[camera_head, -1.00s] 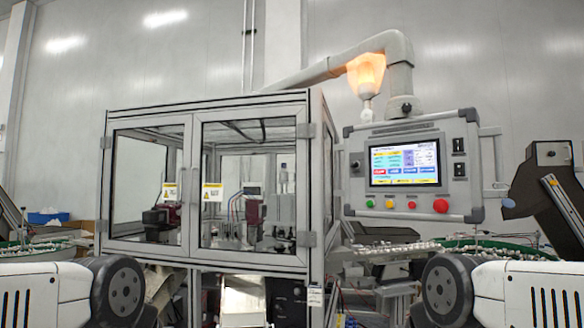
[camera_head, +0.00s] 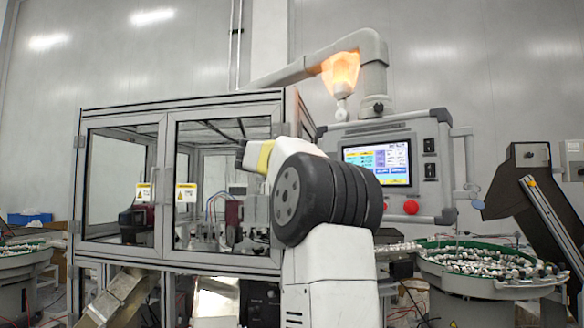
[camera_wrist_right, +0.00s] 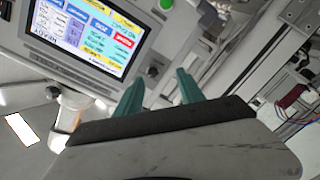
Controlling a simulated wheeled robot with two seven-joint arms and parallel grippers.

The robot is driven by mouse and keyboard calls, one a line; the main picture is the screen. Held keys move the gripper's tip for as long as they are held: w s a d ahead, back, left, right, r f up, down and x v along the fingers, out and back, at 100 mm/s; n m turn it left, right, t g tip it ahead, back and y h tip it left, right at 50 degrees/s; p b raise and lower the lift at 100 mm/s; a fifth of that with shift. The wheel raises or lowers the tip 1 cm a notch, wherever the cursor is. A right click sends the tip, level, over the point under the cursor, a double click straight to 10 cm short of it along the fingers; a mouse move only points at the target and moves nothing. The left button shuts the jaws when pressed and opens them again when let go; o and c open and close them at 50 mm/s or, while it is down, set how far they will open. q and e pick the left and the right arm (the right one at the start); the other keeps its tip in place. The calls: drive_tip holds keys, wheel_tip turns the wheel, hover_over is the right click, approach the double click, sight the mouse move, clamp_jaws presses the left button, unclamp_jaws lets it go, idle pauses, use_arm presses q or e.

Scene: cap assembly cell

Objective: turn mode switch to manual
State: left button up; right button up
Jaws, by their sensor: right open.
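The grey control panel (camera_head: 433,195) stands right of the glazed machine. Two black switch-like fittings, an upper one (camera_head: 430,146) and a lower one (camera_head: 431,171), sit on its right side; I cannot read which is the mode switch. My raised right arm covers the panel's lower left part. My left gripper is not in view.
The framed glass enclosure (camera_head: 170,265) is close on the left of the panel. A lit orange lamp (camera_head: 341,75) hangs above the panel. A red button (camera_head: 411,207) shows on the panel. A bowl feeder (camera_head: 490,285) with many small parts stands at lower right.

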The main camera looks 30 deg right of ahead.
drive_tip(key=w+d+r+h, duration=0.1)
drive_tip(key=w+d, duration=0.2)
drive_tip(key=d, duration=0.5)
drive_tip(key=shift+w+r, duration=0.25)
drive_tip(key=shift+r, duration=0.15)
clamp_jaws()
